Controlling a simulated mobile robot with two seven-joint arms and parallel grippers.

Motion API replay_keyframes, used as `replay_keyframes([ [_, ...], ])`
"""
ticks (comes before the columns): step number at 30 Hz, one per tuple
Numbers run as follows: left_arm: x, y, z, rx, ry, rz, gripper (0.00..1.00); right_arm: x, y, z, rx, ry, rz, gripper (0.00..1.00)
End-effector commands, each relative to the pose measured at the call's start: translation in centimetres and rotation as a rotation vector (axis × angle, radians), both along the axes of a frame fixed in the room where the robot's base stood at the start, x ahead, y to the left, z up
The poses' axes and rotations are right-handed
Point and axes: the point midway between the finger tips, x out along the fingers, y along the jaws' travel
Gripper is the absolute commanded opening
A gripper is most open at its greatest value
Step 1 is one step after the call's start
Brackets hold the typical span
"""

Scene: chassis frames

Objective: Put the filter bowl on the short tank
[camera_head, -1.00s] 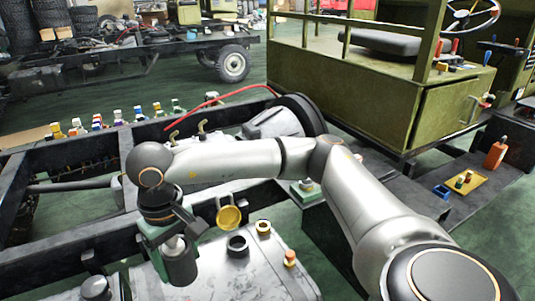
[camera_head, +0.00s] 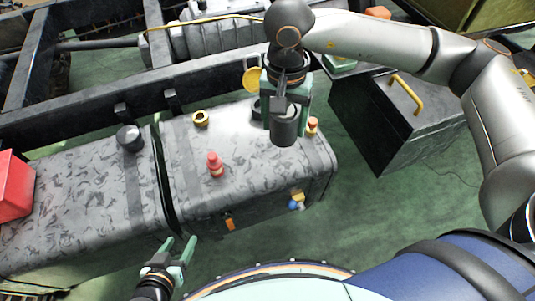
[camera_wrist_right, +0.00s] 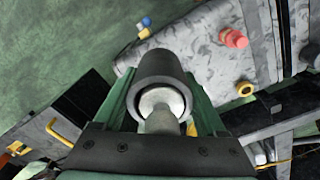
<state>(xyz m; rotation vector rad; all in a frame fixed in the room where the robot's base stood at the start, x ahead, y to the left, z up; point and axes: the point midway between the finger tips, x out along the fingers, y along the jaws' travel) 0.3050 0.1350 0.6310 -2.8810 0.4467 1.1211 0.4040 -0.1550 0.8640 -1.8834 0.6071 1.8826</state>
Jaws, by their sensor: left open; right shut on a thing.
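The filter bowl is a dark grey cylinder (camera_head: 285,133) with a pale round part inside its open end; it also shows in the right wrist view (camera_wrist_right: 165,68). My right gripper (camera_head: 286,105), with green fingers, is shut on it and holds it over the right part of the short tank. The short tank (camera_head: 240,150) is the grey mottled tank at the right of the pair. The bowl looks apart from its top, but the gap is hard to judge. The gripper partly hides a black ring (camera_head: 256,108) on the tank. My left gripper (camera_head: 180,249) is open and empty in front of the tanks.
On the short tank are a yellow-rimmed neck (camera_head: 200,118), a red bottle-like piece (camera_head: 215,163) and an orange-topped fitting (camera_head: 312,125). A longer tank (camera_head: 85,200) with a black cap adjoins left. A dark box with a yellow handle (camera_head: 405,94) stands right. Green floor between is clear.

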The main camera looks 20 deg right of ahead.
Motion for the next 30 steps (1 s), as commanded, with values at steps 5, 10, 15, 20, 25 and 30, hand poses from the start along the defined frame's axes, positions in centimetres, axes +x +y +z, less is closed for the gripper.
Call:
replay_keyframes([
  [5, -0.1, 0.0, -0.2, 0.001, 0.002, 0.000, 0.61, -0.9, 2.2, -1.4, -0.003, -0.004, -0.276, 0.05],
  [10, -0.3, 0.0, -0.4, 0.001, 0.006, 0.000, 0.61, -1.8, 4.1, -2.5, -0.004, -0.011, -0.546, 0.05],
  [15, -0.3, 0.0, -0.4, 0.001, 0.006, 0.000, 0.61, -2.8, 6.0, -3.6, -0.002, -0.015, -0.816, 0.05],
  [20, -0.3, 0.1, -0.5, 0.001, 0.006, 0.000, 0.61, -3.7, 7.7, -4.4, 0.005, -0.017, -1.051, 0.05],
  [25, -0.3, 0.1, -0.5, 0.001, 0.005, 0.001, 0.61, -4.4, 8.9, -4.9, 0.011, -0.017, -1.230, 0.05],
  [30, -0.3, 0.1, -0.5, 0.001, 0.005, 0.001, 0.61, -4.6, 9.3, -5.2, 0.013, -0.017, -1.315, 0.05],
])
